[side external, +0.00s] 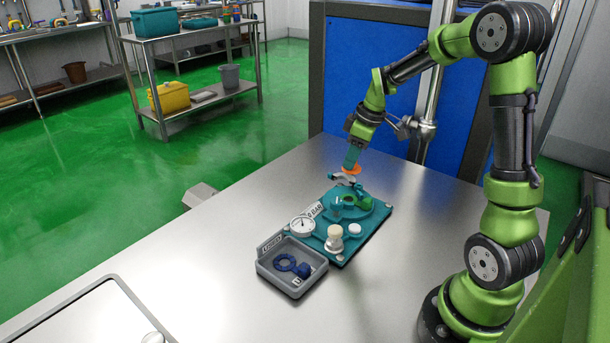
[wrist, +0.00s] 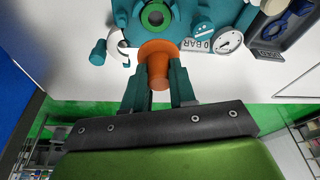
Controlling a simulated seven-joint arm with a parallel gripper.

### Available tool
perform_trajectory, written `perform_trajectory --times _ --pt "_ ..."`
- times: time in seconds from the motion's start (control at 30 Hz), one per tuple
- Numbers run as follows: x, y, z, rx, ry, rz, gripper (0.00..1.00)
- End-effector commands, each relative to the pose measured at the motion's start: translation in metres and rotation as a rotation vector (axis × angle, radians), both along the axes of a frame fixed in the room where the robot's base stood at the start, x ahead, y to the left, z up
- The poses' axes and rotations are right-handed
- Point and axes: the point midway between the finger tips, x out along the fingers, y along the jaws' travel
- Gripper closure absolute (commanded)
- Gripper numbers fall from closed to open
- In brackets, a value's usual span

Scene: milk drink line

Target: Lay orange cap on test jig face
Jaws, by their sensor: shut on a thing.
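My gripper (wrist: 158,88) is shut on the orange cap (wrist: 158,62), whose wide rim and narrower body show between the two teal fingers in the wrist view. In the side view the orange cap (side external: 351,170) is just under my gripper (side external: 352,166), near the back of the teal test jig (side external: 372,222). The jig has a round raised part with a green ring (side external: 359,203), which shows in the wrist view as a green ring with a dark centre (wrist: 155,15). The cap appears above the jig. Whether it touches anything there, I cannot tell.
A pressure gauge (side external: 302,225) and white knobs (side external: 355,229) stand on the jig's front part. A grey tray (side external: 268,285) with dark blue parts (side external: 290,264) sits in front of it.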

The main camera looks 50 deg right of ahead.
Motion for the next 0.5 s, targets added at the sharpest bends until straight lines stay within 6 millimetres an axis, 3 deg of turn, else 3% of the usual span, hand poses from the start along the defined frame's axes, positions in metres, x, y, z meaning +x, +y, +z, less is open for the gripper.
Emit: perform_trajectory --times 0.5 --pt "0.0 0.0 -0.047 0.001 0.002 0.001 1.0"
